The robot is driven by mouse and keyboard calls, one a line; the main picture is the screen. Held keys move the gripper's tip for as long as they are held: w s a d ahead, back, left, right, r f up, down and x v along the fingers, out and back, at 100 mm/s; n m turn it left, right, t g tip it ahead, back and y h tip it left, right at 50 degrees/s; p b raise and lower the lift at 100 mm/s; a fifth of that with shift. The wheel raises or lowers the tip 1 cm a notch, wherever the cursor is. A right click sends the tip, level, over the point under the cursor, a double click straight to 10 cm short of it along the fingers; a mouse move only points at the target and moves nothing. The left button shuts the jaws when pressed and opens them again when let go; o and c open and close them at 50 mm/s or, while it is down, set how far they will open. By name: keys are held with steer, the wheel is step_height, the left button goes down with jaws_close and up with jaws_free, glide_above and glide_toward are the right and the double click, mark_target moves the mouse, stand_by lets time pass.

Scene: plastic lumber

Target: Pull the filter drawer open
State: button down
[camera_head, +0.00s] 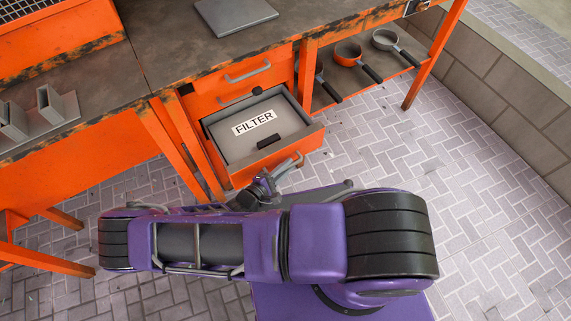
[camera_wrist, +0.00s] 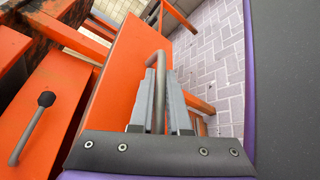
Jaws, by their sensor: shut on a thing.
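The filter drawer (camera_head: 222,141) is an orange-fronted grey drawer with a "FILTER" label (camera_head: 255,123) inside. It stands pulled out from the orange workbench, and a small black object (camera_head: 268,142) lies in it. Its front panel (camera_wrist: 128,62) fills the middle of the wrist view. My gripper (camera_head: 272,186) is at the drawer's front. In the wrist view, my gripper (camera_wrist: 160,108) has its two grey fingers shut on the drawer's bar handle (camera_wrist: 157,62). Part of the handle (camera_head: 290,168) also shows in the head view.
Closed drawers with handles (camera_head: 247,71) sit above the filter drawer. Pans (camera_head: 347,53) stand on a lower shelf to the right. A grey plate (camera_head: 235,15) lies on the workbench top (camera_head: 170,50). The brick floor (camera_head: 455,150) to the right is clear.

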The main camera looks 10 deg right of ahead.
steer(key=shift+s+d, duration=0.15)
steer(key=shift+s, duration=0.1)
steer(key=c, duration=1.2)
jaws_free()
steer(key=shift+o, duration=0.2)
steer(key=v, duration=1.7)
steer(key=shift+a, duration=0.25)
steer(key=shift+s, duration=0.15)
